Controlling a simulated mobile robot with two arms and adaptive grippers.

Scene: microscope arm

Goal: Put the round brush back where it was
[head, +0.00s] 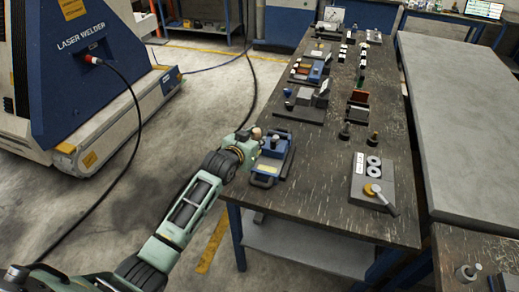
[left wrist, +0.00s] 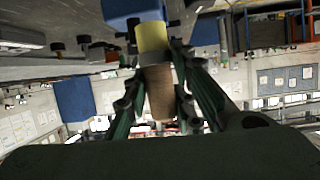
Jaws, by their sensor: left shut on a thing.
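My left gripper (head: 254,137) is at the near-left edge of the dark workbench, beside a blue box-like unit (head: 270,162). In the left wrist view the fingers (left wrist: 160,95) are shut around a brown cylindrical handle, which I take for the round brush (left wrist: 159,92). A grey band and a yellow part continue from the handle toward a blue body (left wrist: 135,9) at the top of that view. A tan rounded end of the brush (head: 257,132) shows at the gripper in the head view. The bristles cannot be made out. My right gripper is not in view.
The dark workbench (head: 325,205) holds several small fixtures along its far part. A grey table (head: 460,110) stands beyond. The bench's near middle is bare.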

